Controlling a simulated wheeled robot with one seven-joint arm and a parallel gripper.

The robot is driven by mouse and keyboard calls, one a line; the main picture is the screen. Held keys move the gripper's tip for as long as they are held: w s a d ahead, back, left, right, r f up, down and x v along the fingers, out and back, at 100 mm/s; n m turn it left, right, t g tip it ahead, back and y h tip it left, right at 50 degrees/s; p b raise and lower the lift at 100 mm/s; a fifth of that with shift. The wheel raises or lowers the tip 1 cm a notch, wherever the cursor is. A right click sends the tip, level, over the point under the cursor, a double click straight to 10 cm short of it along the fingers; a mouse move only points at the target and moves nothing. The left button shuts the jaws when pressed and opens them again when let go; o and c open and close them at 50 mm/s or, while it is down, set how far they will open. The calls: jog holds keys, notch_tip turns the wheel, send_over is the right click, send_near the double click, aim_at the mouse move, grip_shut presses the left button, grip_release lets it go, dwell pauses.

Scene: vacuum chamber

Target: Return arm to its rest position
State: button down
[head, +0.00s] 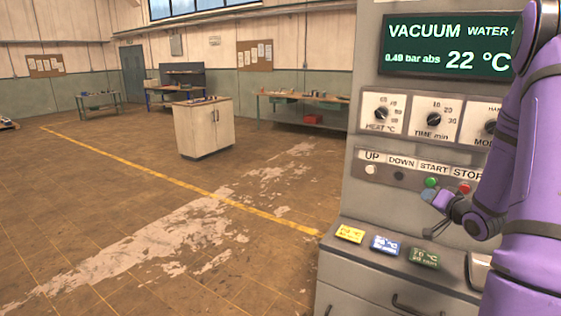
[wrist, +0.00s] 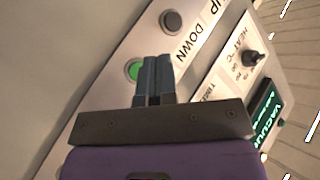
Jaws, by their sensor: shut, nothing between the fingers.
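My purple arm (head: 530,150) reaches down the right side of the head view in front of the control panel. My gripper (head: 427,195) is at the panel's button row, close to the green START button (head: 431,182). In the wrist view my gripper (wrist: 158,62) has its two blue-grey fingers together with nothing between them. The green button (wrist: 133,70) shows just left of the fingertips there, and the dark DOWN button (wrist: 171,22) lies beyond them. I cannot tell whether the fingertips touch the panel.
The chamber's display (head: 450,46) reads VACUUM, 0.49 bar abs, 22 °C. Knobs (head: 381,113) sit above the buttons. Yellow (head: 349,234), blue (head: 385,245) and green (head: 424,258) cards lie on the ledge below. A cabinet (head: 204,128) stands farther back; the floor at left is open.

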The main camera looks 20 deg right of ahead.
jog(key=s+a+r+n+g+h, duration=0.25)
jog(key=a+r+g, duration=0.35)
jog(key=a+r, duration=0.95)
jog(key=s+a+r+n+g+y, duration=0.1)
jog(key=s+a+n+g+y, duration=0.1)
jog(key=s+a, duration=0.7)
jog(key=s+a+r+n+g+y, duration=0.1)
jog(key=s+a+r+n+g, duration=0.1)
jog(key=s+a, duration=0.7)
jog(key=s+n+g, duration=0.1)
jog(key=s, duration=0.2)
jog(key=shift+s+a+r+n+y, duration=0.15)
jog(key=shift+s+r+n+y, duration=0.1)
jog(key=shift+r+n+y, duration=0.1)
